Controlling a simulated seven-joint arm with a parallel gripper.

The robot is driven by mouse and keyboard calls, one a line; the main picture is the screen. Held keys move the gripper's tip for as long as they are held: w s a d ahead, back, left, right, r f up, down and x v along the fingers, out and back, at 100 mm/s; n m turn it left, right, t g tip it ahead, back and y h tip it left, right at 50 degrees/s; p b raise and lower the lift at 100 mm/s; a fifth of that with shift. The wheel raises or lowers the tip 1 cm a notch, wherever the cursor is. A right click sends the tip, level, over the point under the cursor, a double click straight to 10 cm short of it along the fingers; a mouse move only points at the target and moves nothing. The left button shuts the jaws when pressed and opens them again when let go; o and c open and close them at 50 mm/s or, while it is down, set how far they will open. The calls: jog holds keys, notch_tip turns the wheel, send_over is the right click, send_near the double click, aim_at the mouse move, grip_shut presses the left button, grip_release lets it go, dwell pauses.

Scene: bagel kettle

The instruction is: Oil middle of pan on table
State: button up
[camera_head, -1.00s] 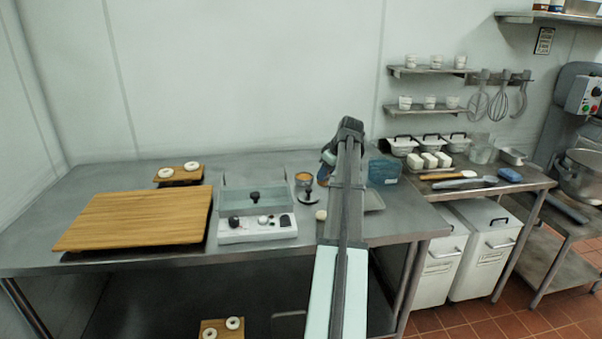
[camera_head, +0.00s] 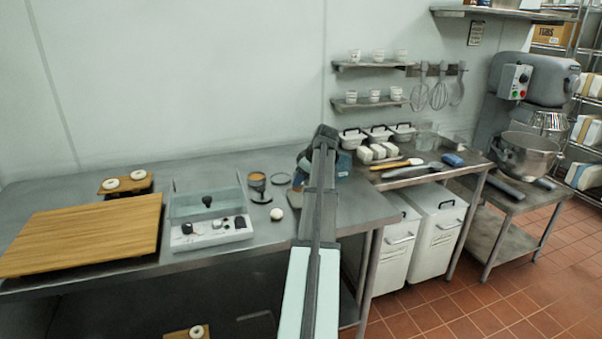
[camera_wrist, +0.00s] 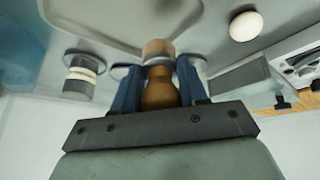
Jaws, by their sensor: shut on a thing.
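My gripper (camera_wrist: 160,85) is shut on a brush-like tool (camera_wrist: 159,92) with a rounded brown wooden handle. The tool's pale tan end (camera_wrist: 157,48) points up the wrist picture, toward the near edge of a grey pan (camera_wrist: 120,38) with rounded corners. Whether it touches the pan is unclear. In the head view the arm hides the pan and most of my gripper. A small cup with orange-brown contents (camera_head: 257,180) stands on the steel table, left of the arm.
A white egg-like ball (camera_head: 277,214) lies near the cup; it also shows in the wrist view (camera_wrist: 246,25). A white appliance (camera_head: 211,233) and a wooden board (camera_head: 80,235) stand left. A blue box (camera_head: 343,163) is behind the arm. Steel table (camera_head: 225,160) is clear behind the appliance.

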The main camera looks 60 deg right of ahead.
aim_at(303, 185)
jog(key=shift+f, duration=1.6)
jog(key=shift+s+d+f, duration=0.4)
jog(key=shift+d, duration=0.05)
jog(key=shift+s+d, duration=3.3)
jog(key=shift+s, duration=0.25)
jog(key=shift+w+a, duration=3.55)
jog(key=shift+w, duration=0.15)
jog(key=shift+w+d, duration=0.1)
jog(key=shift+w, duration=0.45)
jog(key=shift+w+d, duration=0.1)
jog(key=shift+d, duration=0.2)
jog(key=shift+s+d, duration=1.8)
jog(key=shift+s, duration=0.2)
jog(key=shift+s+d, duration=1.75)
jog(key=shift+s, duration=0.25)
jog(key=shift+w+a, duration=3.85)
jog(key=shift+w, duration=0.2)
notch_tip(303, 185, up, 2)
jog(key=shift+d+r, duration=0.1)
jog(key=shift+d, duration=0.05)
jog(key=shift+r, duration=2.85)
